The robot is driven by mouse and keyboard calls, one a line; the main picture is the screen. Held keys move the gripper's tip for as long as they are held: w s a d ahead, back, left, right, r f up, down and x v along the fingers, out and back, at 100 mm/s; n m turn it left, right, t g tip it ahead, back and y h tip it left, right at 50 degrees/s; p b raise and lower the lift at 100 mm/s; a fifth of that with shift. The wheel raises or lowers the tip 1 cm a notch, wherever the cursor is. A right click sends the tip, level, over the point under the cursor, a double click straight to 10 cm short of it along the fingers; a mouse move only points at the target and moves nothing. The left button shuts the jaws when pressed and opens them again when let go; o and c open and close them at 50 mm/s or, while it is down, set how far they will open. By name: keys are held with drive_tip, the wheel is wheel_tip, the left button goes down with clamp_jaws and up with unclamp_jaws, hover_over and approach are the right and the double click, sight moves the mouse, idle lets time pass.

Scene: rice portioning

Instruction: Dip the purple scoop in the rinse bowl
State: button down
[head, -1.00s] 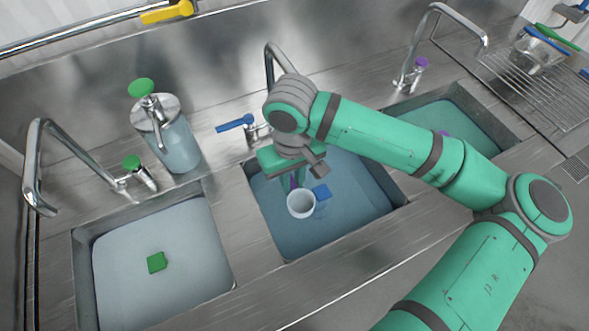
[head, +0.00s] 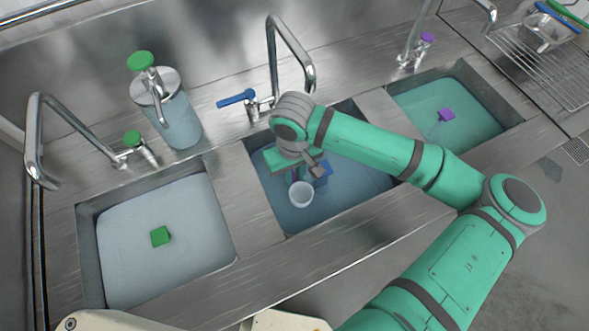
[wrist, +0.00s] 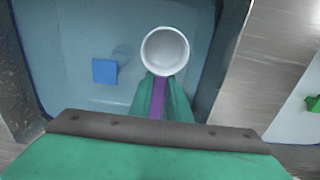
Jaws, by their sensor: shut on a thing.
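The purple scoop has a white round cup (head: 302,195) and a purple handle (wrist: 158,98). My gripper (wrist: 160,92) is shut on the handle, with one green finger on each side of it. The cup extends beyond the fingertips, open side up, and looks empty. In the head view my gripper (head: 297,178) and the cup are over or in the middle sink basin (head: 352,204), which holds bluish water. I cannot tell whether the cup touches the water. No separate bowl shows, and I cannot tell which basin is the rinse bowl.
A blue block (wrist: 105,71) is in the middle basin beside the cup. The left basin has a green block (head: 160,236), the right one a purple block (head: 446,115). Taps, including a blue-handled one (head: 238,98), and a soap dispenser (head: 170,115) stand behind. Metal dividers separate the basins.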

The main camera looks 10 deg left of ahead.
drive_tip(key=shift+f, duration=6.4)
drive_tip(key=shift+r, duration=0.15)
wheel_tip(320, 180, up, 22)
hover_over(294, 179)
drive_tip(key=shift+r, duration=0.2)
